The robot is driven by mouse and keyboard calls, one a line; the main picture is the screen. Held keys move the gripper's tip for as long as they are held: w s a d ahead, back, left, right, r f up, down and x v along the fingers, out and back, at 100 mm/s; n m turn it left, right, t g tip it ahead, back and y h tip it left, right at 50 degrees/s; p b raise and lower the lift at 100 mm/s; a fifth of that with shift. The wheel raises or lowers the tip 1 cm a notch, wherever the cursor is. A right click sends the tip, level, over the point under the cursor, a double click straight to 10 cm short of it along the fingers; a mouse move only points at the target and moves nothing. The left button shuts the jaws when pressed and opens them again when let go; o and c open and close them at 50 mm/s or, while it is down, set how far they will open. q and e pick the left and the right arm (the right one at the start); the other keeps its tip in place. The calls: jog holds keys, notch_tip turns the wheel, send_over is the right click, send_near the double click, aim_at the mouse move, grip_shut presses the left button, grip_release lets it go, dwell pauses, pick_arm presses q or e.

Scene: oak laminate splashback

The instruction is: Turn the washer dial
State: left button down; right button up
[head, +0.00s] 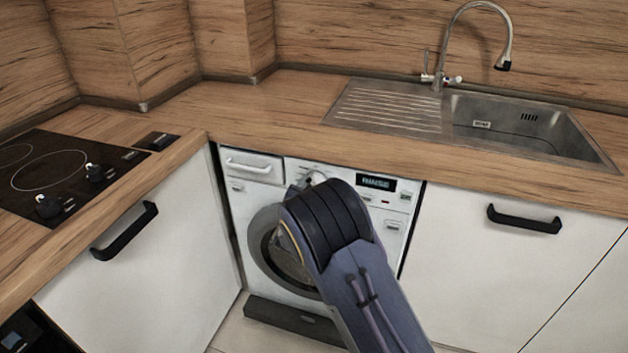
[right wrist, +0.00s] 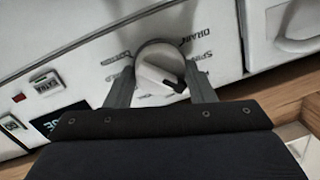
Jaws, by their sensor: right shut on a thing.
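The washer (head: 250,225) is a white front-loader under the oak worktop, with a round door and a control panel on top. Its dial (right wrist: 160,68) is a round white knob with labels around it, among them "DRAIN" and "SPIN". In the head view the dial (head: 316,178) shows only in part behind my right arm. My right gripper (right wrist: 160,80) has one finger on each side of the dial and is shut on it. In the head view the right gripper (head: 298,190) is mostly hidden by my wrist. My left gripper is not in view.
The worktop (head: 240,110) edge runs just above the washer panel. A detergent drawer (head: 252,166) is left of the dial, and a display (head: 376,183) is right of it. Cabinets with black handles (head: 524,219) flank the washer. A sink (head: 510,122) and a hob (head: 60,170) are above.

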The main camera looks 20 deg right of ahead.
jog(key=shift+n, duration=0.3)
dwell(0.4)
jog(key=o, duration=1)
jog(key=shift+s+a, duration=0.1)
jog(key=v, duration=0.7)
jog(key=shift+s+a+p, duration=0.15)
jog(key=shift+s+p, duration=0.15)
jog(key=shift+p, duration=0.05)
jog(key=shift+r, duration=0.1)
